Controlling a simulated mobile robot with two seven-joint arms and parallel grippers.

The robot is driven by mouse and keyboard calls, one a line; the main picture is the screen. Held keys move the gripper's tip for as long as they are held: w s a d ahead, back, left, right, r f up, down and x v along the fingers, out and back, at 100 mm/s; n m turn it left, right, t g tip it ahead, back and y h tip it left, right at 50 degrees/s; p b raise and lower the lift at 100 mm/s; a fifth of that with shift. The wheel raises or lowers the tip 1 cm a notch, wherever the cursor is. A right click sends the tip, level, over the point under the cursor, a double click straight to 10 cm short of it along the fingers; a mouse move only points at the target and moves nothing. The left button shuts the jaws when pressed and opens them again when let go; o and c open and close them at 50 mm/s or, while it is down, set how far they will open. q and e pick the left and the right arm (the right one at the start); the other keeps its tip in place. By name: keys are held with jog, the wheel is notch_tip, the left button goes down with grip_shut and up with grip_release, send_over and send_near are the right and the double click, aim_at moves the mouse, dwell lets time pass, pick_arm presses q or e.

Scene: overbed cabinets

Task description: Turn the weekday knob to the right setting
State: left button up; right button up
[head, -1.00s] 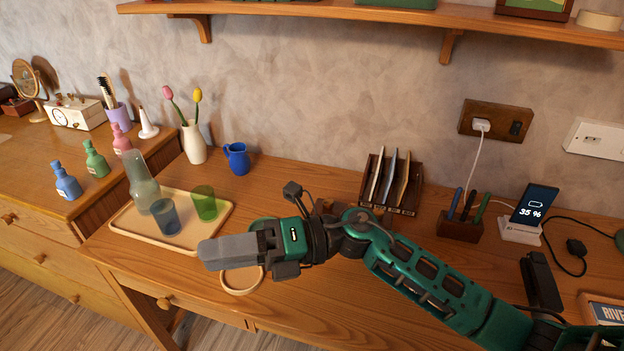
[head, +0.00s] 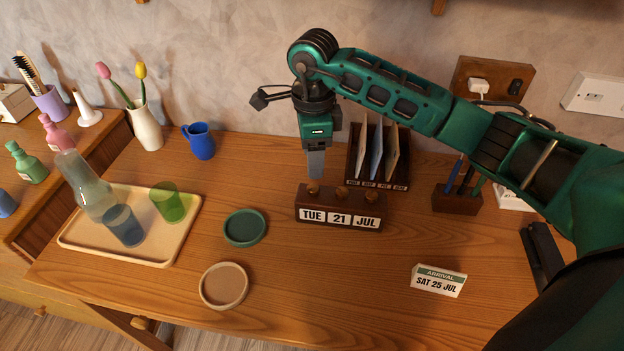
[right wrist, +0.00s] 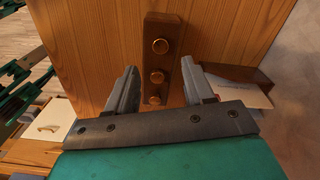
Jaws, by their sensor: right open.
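A dark wooden calendar block (head: 340,208) stands on the desk, showing TUE, 21 and JUL. Three round knobs sit along its top. The weekday knob (head: 313,188) is the left one, above TUE; in the right wrist view it looks to be the top one (right wrist: 160,46). An arrival card (head: 438,281) reads SAT 25 JUL. My right gripper (head: 316,176) points down just above and behind the weekday knob. In the right wrist view its fingers (right wrist: 160,72) are apart with nothing gripped. Contact with a knob cannot be told. My left gripper is not in view.
A letter rack (head: 378,184) stands close behind the block. A green coaster (head: 245,228) and a pale-rimmed coaster (head: 224,286) lie to the left, with a tray (head: 70,240) of glassware beyond. A pen holder (head: 456,202) is at right. The front middle desk is clear.

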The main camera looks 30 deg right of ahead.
aim_at(313, 188)
notch_tip(313, 188, down, 8)
jog(key=shift+r, duration=0.2)
jog(key=shift+c, duration=0.3)
grip_shut()
